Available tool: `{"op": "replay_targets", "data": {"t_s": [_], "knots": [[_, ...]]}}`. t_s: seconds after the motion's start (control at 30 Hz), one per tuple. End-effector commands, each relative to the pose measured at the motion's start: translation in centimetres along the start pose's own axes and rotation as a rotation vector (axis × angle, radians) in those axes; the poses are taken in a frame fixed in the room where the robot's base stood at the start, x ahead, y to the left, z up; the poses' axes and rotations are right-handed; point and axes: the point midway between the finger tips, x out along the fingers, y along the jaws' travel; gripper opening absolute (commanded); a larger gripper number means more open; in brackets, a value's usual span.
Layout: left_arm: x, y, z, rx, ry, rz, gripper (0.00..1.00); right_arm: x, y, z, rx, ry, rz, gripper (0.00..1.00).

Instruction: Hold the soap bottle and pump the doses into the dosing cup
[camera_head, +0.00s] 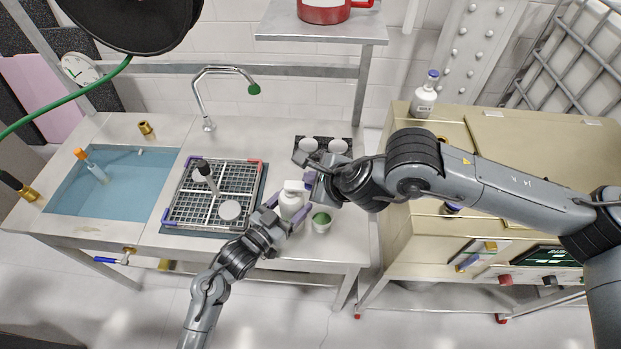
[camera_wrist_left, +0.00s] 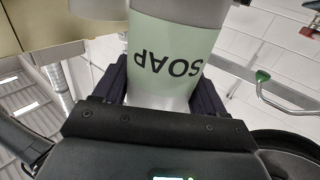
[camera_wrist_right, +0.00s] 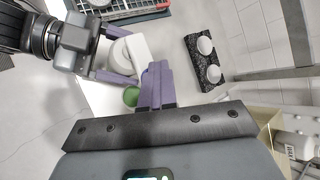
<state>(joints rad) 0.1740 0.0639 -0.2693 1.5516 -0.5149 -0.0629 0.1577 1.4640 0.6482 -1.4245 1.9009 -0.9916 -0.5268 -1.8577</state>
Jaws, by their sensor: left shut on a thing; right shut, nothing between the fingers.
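My left gripper (camera_head: 286,210) is shut around the bottle's body. My right gripper (camera_head: 309,183) is shut and empty, close beside the white pump head (camera_head: 294,185). In the right wrist view its purple fingers (camera_wrist_right: 157,80) are next to the pump head (camera_wrist_right: 135,52); I cannot tell whether they touch. The dosing cup (camera_head: 321,222), green inside, stands just right of the bottle; it also shows in the right wrist view (camera_wrist_right: 131,97).
A wire rack (camera_head: 180,205) holding several items lies left of the bottle, beside a water-filled sink (camera_head: 110,190). A black mat (camera_head: 345,144) with two white round items lies behind my right gripper. A brass-coloured machine (camera_head: 400,240) stands to the right.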

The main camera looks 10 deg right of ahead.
Motion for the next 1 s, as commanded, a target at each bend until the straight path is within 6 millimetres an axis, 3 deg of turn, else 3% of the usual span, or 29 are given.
{"op": "replay_targets", "data": {"t_s": [0.5, 1.0], "knots": [[0.0, -0.1, 0.0, -0.001, 0.001, -0.002, 0.26, -1.7, -1.1, 1.1, -0.001, 0.001, 0.002, 0.0], [0.0, -0.1, 0.0, 0.0, 0.0, -0.001, 0.26, -2.2, -1.5, 1.5, -0.002, 0.0, 0.0, 0.0]]}}
